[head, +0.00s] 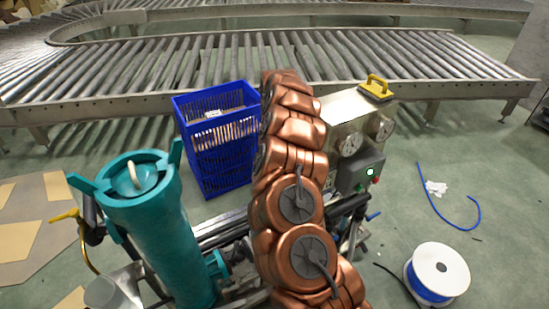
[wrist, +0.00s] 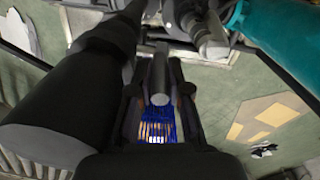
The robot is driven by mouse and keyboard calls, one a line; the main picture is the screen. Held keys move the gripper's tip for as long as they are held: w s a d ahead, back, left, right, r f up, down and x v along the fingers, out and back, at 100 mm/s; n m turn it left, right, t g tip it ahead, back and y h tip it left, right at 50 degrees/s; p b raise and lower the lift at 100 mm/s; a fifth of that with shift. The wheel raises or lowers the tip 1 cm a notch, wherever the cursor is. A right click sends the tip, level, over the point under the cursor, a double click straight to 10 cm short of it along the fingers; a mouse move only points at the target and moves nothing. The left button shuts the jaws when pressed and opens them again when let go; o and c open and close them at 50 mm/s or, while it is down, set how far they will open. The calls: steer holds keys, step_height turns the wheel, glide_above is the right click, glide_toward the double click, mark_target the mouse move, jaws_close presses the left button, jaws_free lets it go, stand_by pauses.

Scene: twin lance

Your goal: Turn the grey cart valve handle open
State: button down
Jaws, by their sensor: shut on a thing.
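The cart carries a teal upright cylinder (head: 165,230) and a metal control cabinet (head: 350,115) with gauges. In the wrist view, my gripper (wrist: 160,62) has its dark fingers on either side of a short grey round-ended bar, which appears to be the grey valve handle (wrist: 159,98). The gripper is shut on it. The handle's pivot and valve body cannot be made out clearly. In the head view my copper arm hides the gripper and the grey handle. Part of the teal cylinder also shows at the upper right of the wrist view (wrist: 285,35).
A blue crate (head: 220,155) stands behind the cart, before a roller conveyor (head: 150,70). A yellow lever (head: 65,215) sticks out at the cart's left. A white spool with blue hose (head: 440,270) lies at the right. Floor at the right is mostly open.

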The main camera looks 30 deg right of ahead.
steer(key=shift+a, duration=0.15)
steer(key=c, duration=1.1)
jaws_free()
steer(key=r, duration=0.6)
steer(key=shift+w+d+r, duration=0.1)
steer(key=shift+d+r, duration=0.1)
steer(key=shift+r, duration=0.15)
steer(key=shift+w+a+r, duration=0.1)
steer(key=shift+a+r, duration=0.05)
steer(key=shift+r, duration=0.5)
steer(key=shift+a, duration=0.1)
